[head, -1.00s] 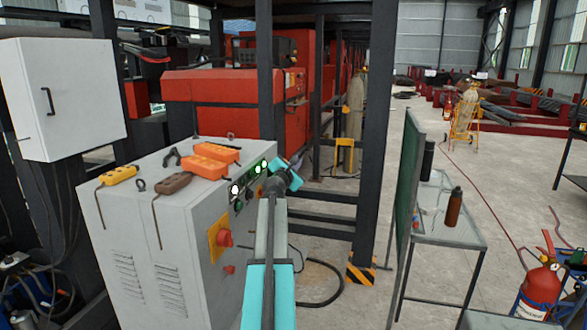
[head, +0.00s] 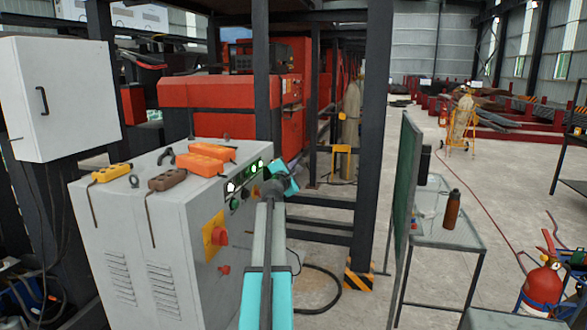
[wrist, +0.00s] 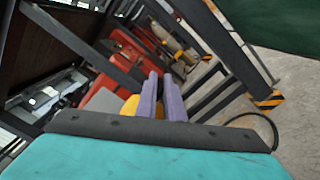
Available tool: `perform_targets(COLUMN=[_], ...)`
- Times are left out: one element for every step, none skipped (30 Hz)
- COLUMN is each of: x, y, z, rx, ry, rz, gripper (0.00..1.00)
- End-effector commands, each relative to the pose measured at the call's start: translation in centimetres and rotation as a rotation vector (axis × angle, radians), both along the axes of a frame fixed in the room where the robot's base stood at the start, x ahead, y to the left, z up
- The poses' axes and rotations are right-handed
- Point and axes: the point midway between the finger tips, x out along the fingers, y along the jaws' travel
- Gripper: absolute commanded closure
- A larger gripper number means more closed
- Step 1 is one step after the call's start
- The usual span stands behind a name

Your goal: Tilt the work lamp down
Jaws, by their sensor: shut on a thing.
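My gripper (head: 277,180) is at the end of my outstretched arm, by the right edge of the grey control cabinet. In the wrist view its two purple fingers (wrist: 160,92) lie close together.
The grey cabinet (head: 160,215) stands left of my arm, with orange, yellow and brown blocks on top. A dark post (head: 372,140) and a table (head: 445,235) with a bottle are to the right. A fire extinguisher (head: 542,285) stands at the far right.

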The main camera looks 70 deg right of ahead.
Motion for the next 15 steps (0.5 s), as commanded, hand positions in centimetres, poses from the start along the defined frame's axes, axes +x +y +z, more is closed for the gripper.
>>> perform_targets(x=[-0.13, -0.12, -0.12, -0.11, -0.10, -0.09, -0.08, -0.07, -0.06, -0.05, -0.05, -0.03, -0.03, -0.03, -0.02], y=[0.00, 0.00, 0.00, 0.00, 0.01, 0.00, 0.02, 0.01, 0.02, 0.01, 0.02, 0.02, 0.04, 0.06, 0.12], z=[-0.22, -0.23, -0.22, -0.21, -0.20, -0.18, -0.16, -0.16, -0.14, -0.13, -0.13, -0.12, -0.11, -0.11, -0.11], rx=[0.003, 0.004, 0.003, 0.003, 0.003, 0.002, 0.002, 0.002, 0.002, 0.002, 0.002, 0.002, 0.002, 0.002, 0.001], ry=[0.000, 0.000, 0.001, 0.001, 0.001, 0.001, 0.001, 0.001, 0.001, 0.001, 0.001, 0.001, 0.001, 0.001, 0.001], rz=[-0.003, -0.004, -0.003, -0.003, -0.003, -0.002, -0.002, -0.002, -0.001, -0.001, -0.001, -0.001, -0.001, -0.001, -0.001], gripper=[0.91, 0.85, 0.79, 0.74, 0.74, 0.74, 0.74, 0.74, 0.74, 0.74, 0.74, 0.74, 0.74, 0.74, 0.74])
